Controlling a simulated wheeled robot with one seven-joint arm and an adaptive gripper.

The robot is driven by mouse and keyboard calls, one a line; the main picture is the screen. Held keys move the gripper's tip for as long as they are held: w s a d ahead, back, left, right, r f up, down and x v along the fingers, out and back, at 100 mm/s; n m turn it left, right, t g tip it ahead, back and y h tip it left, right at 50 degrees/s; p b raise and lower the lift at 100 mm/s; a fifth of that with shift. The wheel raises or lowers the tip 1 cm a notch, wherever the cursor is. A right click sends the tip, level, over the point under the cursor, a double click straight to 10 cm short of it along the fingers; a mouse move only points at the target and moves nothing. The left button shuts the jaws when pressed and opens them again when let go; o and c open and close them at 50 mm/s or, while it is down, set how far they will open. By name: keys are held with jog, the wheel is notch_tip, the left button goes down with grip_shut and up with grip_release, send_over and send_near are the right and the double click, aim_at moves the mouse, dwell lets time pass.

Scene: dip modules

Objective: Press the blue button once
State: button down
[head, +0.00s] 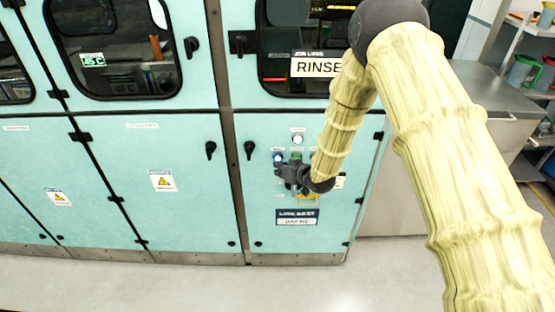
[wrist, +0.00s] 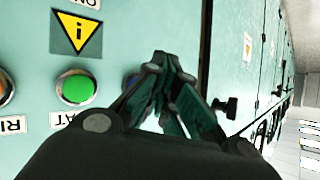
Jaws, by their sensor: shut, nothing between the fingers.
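The blue button (head: 278,157) is on the light green cabinet panel, left of a green button (head: 296,155). In the wrist view, a small part of the blue button (wrist: 131,80) shows behind my gripper, which hides most of it. My gripper (head: 279,170) is shut and empty, its fingers close to the panel by the blue button. In the wrist view the closed fingertips (wrist: 160,60) lie just to the right of the button. I cannot tell whether they touch the panel or button.
The green button (wrist: 76,87) and an orange button (wrist: 4,90) sit farther left in the wrist view, with a yellow warning label (wrist: 77,32) above. A white button (head: 297,139) is higher on the panel. A black door handle (head: 249,150) is left of the buttons.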

jog(key=shift+w, duration=0.1)
dwell(0.4)
jog(key=shift+w, duration=0.3)
jog(key=shift+w, duration=0.45)
dwell(1.1)
jog(key=shift+s, duration=0.85)
jog(key=s, duration=0.5)
dwell(0.5)
dwell(0.5)
